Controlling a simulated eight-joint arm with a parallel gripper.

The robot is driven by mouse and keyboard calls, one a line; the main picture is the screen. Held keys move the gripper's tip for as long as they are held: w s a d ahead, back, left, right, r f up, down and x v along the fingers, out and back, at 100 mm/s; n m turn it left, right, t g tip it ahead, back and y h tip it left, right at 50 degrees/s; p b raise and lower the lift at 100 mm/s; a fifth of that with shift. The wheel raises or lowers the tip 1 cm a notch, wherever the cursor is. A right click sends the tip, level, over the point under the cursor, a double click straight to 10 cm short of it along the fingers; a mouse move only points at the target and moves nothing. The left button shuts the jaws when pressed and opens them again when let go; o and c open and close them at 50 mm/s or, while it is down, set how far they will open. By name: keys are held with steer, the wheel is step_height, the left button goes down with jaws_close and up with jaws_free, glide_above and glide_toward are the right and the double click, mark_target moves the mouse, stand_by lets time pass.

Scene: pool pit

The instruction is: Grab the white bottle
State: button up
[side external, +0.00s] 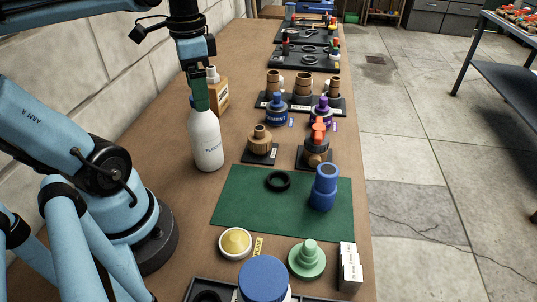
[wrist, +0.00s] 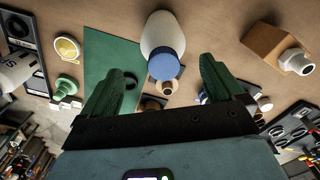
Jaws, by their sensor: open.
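In the wrist view the white bottle (wrist: 162,33) shows a blue cap, which sits between the two green fingertips with space on both sides. My gripper (side external: 201,104) points down at the bottle's top in the side view, and its finger hides the cap there. In the wrist view my gripper (wrist: 168,66) is open, with nothing held. I cannot tell whether a finger touches the bottle.
A tan box-shaped container (side external: 220,96) with a white cap stands close behind the bottle. The green mat (side external: 245,215) holds a black ring (side external: 278,189) and a blue fitting (side external: 324,188). A brown fitting (side external: 260,146) stands to the right. A block wall runs along the left.

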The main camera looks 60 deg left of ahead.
mark_target(204, 133)
steer(key=shift+a+f, duration=0.15)
steer(key=shift+f, duration=1.25)
steer(key=shift+a+f, duration=0.1)
steer(key=shift+f, duration=1.3)
jaws_close()
